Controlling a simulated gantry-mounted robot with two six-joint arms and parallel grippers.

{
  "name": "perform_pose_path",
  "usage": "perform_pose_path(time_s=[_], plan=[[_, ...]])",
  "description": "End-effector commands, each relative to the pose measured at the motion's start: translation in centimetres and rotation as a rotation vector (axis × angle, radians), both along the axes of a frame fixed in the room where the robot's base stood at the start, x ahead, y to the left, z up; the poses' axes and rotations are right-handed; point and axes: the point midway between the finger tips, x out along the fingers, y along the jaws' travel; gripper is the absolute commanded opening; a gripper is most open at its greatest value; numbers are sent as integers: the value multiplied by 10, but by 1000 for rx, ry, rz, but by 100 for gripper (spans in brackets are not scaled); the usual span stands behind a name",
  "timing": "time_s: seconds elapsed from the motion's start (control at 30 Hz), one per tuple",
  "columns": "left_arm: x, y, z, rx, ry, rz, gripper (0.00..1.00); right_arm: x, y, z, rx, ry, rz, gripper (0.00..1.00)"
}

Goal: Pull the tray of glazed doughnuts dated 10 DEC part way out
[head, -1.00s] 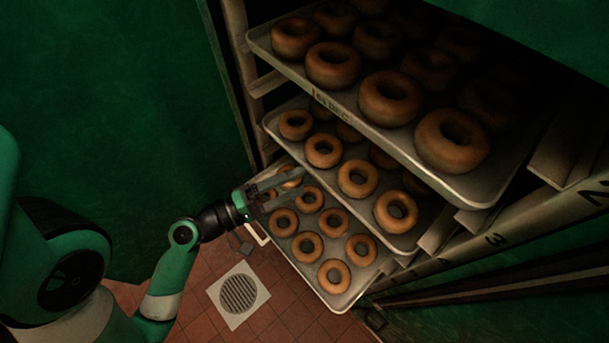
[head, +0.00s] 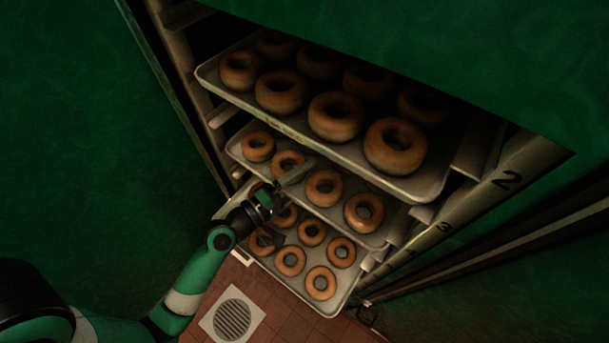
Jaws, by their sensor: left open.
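The top tray (head: 222,92) of glazed doughnuts sits in the rack, with a small yellowish mark (head: 285,129) on its front rim that is too blurred to read now. A middle tray (head: 237,152) and a bottom tray (head: 327,308), both with doughnuts, are below it. My left gripper (head: 291,202) is open and empty in front of the middle and bottom trays, below the top tray's front rim. One finger overlaps the middle tray in the picture; the other overlaps the bottom tray. I cannot tell whether either touches. My right gripper is out of view.
The rack's right post (head: 470,204) carries slot numbers, with 2 and 3 readable. Green walls flank the rack. A square floor drain (head: 232,315) lies in the tiled floor (head: 283,324) below.

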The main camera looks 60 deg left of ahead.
Motion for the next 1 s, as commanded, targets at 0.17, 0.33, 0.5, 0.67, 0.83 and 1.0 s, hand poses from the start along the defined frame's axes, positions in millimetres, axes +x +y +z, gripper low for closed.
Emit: perform_pose_path(time_s=[0.17, 0.33, 0.5, 0.67, 0.83, 1.0], plan=[[0, 0, 0, 0, 0, 0, 80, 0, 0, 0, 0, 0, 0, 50], [0, 0, 0, 1, 0, 0, 50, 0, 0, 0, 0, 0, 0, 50], [-1, 0, 0, 1, 0, 0, 19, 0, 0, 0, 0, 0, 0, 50], [-1, 0, 0, 1, 0, 0, 0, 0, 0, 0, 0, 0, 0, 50], [-1, 0, 0, 1, 0, 0, 0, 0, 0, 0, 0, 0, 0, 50], [0, 0, 0, 1, 0, -1, 0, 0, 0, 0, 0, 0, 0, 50]])
